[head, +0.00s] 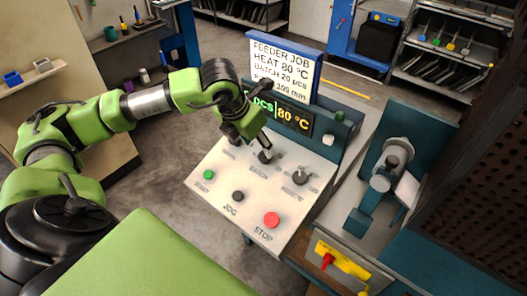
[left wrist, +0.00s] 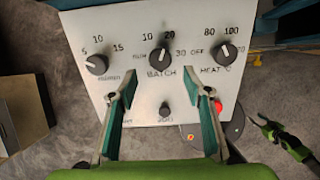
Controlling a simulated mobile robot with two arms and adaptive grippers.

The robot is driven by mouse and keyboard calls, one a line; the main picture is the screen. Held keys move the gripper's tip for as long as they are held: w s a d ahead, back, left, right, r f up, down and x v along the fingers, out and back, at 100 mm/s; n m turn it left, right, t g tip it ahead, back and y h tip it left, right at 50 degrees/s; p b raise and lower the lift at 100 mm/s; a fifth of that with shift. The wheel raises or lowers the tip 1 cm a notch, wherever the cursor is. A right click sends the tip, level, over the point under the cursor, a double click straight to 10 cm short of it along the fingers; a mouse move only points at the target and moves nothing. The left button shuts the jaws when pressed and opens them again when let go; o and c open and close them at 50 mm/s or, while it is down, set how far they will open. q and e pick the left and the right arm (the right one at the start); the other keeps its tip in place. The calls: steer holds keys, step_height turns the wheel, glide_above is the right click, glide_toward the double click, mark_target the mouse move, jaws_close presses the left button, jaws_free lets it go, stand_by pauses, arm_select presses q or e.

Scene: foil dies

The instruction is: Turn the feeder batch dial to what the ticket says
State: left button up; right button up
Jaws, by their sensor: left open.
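The job ticket (head: 284,66) stands behind the panel and reads HEAT 80 °C and BATCH 20 pcs; its lowest line is partly hidden. The batch dial (left wrist: 159,57) is the middle black knob in the left wrist view, its white mark pointing roughly up, between 10 and 20 as far as I can tell. It also shows in the head view (head: 266,156). My left gripper (left wrist: 166,90) is open, with the batch dial beyond and between its fingertips and nothing held. The display (head: 281,114) shows "pcs" and 80 °C; the batch number is hidden by my arm.
The heat dial (left wrist: 222,52) is right of the batch dial, and another dial (left wrist: 97,64) is left. The jog knob (left wrist: 164,109), green start button (head: 209,174) and red stop button (head: 271,219) are nearer the front. A green-black arm (left wrist: 288,142) shows at right.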

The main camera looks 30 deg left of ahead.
mark_target(264, 156)
arm_select(q)
steer(key=p+x, duration=0.1)
steer(key=x, duration=0.6)
steer(key=shift+f, duration=0.15)
steer(key=c, duration=1.1)
